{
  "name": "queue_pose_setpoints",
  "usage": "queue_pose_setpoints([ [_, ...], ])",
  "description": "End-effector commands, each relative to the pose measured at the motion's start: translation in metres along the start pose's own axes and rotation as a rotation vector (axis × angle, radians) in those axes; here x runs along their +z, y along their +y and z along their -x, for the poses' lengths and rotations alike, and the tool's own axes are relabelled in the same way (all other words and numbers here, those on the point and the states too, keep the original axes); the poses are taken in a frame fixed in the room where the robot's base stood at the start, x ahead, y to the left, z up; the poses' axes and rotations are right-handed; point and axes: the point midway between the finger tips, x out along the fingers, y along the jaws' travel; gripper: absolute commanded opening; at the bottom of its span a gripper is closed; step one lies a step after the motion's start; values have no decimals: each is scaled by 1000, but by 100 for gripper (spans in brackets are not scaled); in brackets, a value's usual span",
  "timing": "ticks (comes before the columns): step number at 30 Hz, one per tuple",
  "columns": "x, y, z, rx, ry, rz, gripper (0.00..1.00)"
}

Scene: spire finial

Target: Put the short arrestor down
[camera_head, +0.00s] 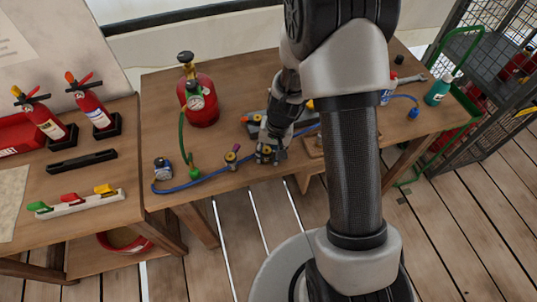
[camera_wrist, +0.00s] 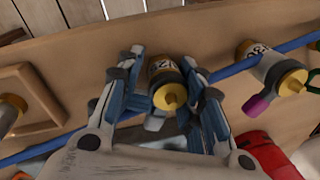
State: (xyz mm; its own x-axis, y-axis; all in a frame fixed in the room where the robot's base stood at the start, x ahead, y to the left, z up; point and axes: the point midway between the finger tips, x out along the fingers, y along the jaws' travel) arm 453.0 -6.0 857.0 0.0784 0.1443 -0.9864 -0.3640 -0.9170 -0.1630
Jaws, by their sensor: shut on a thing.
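My gripper (camera_head: 268,153) is low over the front edge of the wooden workbench (camera_head: 222,165). In the wrist view my gripper (camera_wrist: 165,85) has its two blue-grey fingers closed on either side of a short arrestor (camera_wrist: 172,97), a stubby cylinder with a dark marked band and a yellow end. Whether its base touches the bench is hard to tell. A similar fitting (camera_wrist: 272,70) with a yellow end and a purple part stands to the right in the wrist view, apart from my gripper. It also shows left of my gripper in the head view (camera_head: 232,156).
A blue hose (camera_head: 205,181) runs along the bench close to my gripper. A red cylinder with a gauge (camera_head: 200,103) stands behind it to the left. A shallow wooden tray (camera_wrist: 52,112) lies left in the wrist view. Fire extinguishers (camera_head: 92,106) stand on the left bench.

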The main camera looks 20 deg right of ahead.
Motion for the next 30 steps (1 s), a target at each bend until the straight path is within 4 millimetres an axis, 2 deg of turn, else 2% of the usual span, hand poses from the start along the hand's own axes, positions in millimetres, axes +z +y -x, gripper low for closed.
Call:
queue_pose_setpoints([
  [8, -1, 0, -2, 0, 2, 1, 0],
  [9, 0, 0, -2, 0, 1, 1, 35],
  [22, 0, 0, -1, 0, 1, 1, 64],
  [30, 0, 0, -1, 0, 1, 1, 65],
])
